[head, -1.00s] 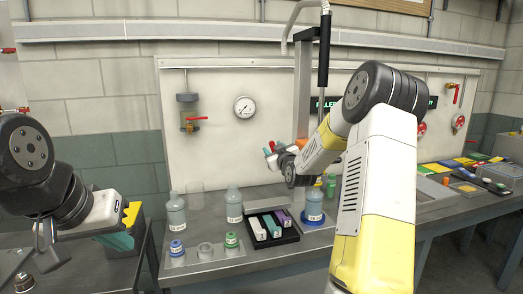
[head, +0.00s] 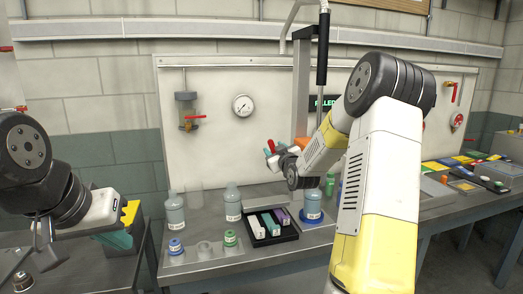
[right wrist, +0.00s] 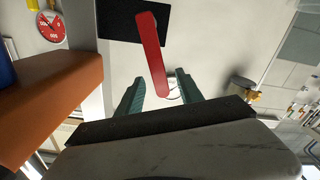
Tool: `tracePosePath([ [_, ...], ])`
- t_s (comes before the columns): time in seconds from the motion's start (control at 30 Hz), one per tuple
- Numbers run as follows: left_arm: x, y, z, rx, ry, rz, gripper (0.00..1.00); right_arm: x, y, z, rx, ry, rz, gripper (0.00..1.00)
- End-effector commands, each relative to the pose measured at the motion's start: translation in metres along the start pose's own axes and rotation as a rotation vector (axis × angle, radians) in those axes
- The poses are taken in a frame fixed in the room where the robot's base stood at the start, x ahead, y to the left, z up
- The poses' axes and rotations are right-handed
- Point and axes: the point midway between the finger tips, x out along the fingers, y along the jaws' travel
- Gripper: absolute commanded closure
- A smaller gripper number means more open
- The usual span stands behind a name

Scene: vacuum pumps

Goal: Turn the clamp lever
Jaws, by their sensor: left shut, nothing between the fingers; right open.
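A red clamp lever (right wrist: 152,55) hangs from a dark plate in the right wrist view. Its lower end reaches between the teal fingers of my right gripper (right wrist: 160,80). The fingers stand apart on either side of it, and I cannot tell whether they touch it. In the head view the right gripper (head: 274,150) is small and partly hidden by its wrist, beside the orange block on the post. The red lever (head: 271,146) shows there only as a sliver. My left gripper (head: 118,238) is shut and empty at the lower left, away from the lever.
An orange block (right wrist: 50,100) is close on the left in the right wrist view. Below the right gripper are a black tray (head: 285,236) with boxes and several bottles (head: 233,205). A gauge (head: 242,105) and a red-handled valve (head: 195,118) are on the back panel.

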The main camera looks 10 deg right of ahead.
Motion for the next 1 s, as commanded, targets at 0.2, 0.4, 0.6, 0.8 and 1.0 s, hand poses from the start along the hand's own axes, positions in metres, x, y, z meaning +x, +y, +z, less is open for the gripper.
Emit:
tracePosePath([
  [0.2, 0.000, 0.000, 0.000, 0.000, 0.000, 0.000, 1.00, -0.023, 0.000, -0.001, -0.001, 0.000, 0.000, 0.56],
  [0.4, 0.000, 0.000, 0.000, 0.000, 0.000, 0.000, 1.00, -0.043, 0.000, 0.000, -0.001, 0.000, 0.000, 0.56],
  [0.6, 0.000, 0.000, 0.000, 0.000, 0.000, 0.000, 1.00, -0.054, 0.000, 0.000, -0.001, -0.001, 0.001, 0.56],
  [0.8, 0.000, 0.000, 0.000, 0.000, 0.000, 0.000, 1.00, -0.054, 0.000, 0.000, 0.000, -0.001, 0.000, 0.56],
  [1.0, 0.000, 0.000, 0.000, 0.000, 0.000, 0.000, 1.00, -0.057, -0.005, -0.006, -0.001, -0.025, -0.015, 0.56],
])
